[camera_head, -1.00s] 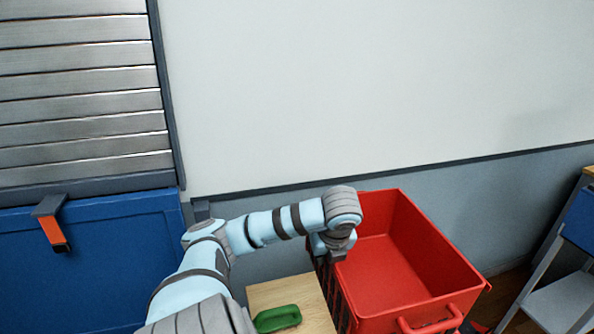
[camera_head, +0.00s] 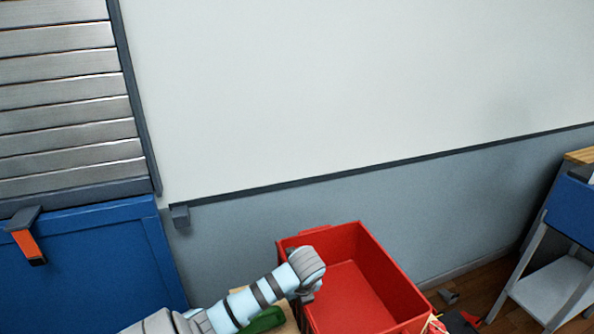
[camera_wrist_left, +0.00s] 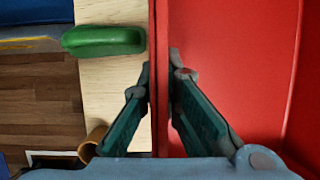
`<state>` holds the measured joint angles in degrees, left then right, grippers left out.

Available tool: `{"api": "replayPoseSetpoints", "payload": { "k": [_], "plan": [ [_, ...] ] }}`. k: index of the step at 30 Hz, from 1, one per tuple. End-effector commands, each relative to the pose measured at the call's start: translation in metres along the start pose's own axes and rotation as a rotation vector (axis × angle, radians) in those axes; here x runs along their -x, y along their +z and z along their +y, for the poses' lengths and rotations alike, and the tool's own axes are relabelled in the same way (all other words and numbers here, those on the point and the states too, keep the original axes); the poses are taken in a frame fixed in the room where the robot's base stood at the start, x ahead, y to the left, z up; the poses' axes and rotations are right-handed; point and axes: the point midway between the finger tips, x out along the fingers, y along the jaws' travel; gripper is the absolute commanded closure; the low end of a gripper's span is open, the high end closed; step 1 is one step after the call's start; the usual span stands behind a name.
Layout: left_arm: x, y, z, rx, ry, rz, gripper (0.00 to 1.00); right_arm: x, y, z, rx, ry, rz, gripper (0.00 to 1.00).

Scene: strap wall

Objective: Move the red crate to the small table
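The red crate (camera_head: 350,290) is an open, empty-looking box at the lower middle of the head view; its near part is cut off. Its red side wall (camera_wrist_left: 158,40) runs down the middle of the left wrist view. My left gripper (camera_head: 306,293) reaches down at the crate's left wall, one finger inside and one outside. In the left wrist view the fingers (camera_wrist_left: 161,75) close against that wall with hardly any gap. A light wooden top (camera_wrist_left: 108,70) lies left of the crate. I cannot tell whether this is the small table. My right gripper is out of view.
A blue and grey stand (camera_head: 568,225) with a wooden top is at the right. A blue cabinet (camera_head: 90,265) with an orange handle (camera_head: 30,245) is at the left. Small items lie on the floor between crate and stand.

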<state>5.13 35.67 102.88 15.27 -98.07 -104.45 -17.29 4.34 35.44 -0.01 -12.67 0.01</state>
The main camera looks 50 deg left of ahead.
Motion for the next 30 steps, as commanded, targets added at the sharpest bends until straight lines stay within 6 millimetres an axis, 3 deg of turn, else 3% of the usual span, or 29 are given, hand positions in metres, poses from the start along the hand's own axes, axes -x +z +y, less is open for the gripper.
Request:
{"api": "replayPoseSetpoints", "payload": {
  "k": [10, 20, 25, 30],
  "plan": [
    [-0.047, -0.016, 0.01, 0.017, 0.004, -0.002, 1.0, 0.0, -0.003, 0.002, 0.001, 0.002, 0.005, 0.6],
    [-0.053, -0.017, 0.011, 0.018, 0.002, -0.004, 1.0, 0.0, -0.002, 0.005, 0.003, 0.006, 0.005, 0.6],
    [-0.053, -0.018, 0.012, 0.017, 0.006, -0.002, 0.75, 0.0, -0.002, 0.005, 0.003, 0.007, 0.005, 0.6],
    [-0.053, -0.018, 0.012, 0.017, 0.006, -0.002, 0.75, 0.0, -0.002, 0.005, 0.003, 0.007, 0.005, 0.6]
  ]
}}
